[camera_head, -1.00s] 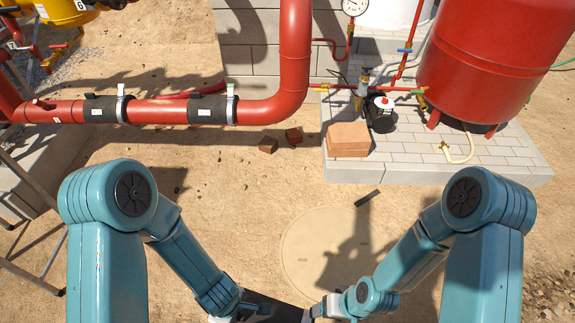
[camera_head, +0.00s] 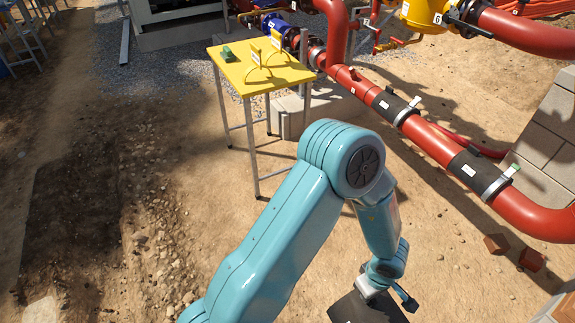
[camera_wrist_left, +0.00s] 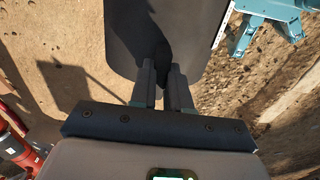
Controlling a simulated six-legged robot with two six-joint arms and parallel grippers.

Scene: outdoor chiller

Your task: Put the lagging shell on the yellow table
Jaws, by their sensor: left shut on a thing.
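The lagging shell (camera_head: 362,309) is a dark, black curved piece at the bottom of the head view, partly cut off by the frame edge. It also fills the top middle of the left wrist view (camera_wrist_left: 150,32). My left gripper (camera_wrist_left: 164,80) is shut on its edge and holds it; in the head view its fingers are hard to make out. The yellow table (camera_head: 289,77) stands up and left of my left arm, apart from the shell. My right gripper is not seen in the head view.
On the table are a green object (camera_head: 227,53) and two yellow arched stands (camera_head: 259,62). A red pipe (camera_head: 438,141) with black sleeves (camera_head: 397,106) runs along the right. Brick-like blocks (camera_head: 531,260) lie on the sand. The ground left of the table is open.

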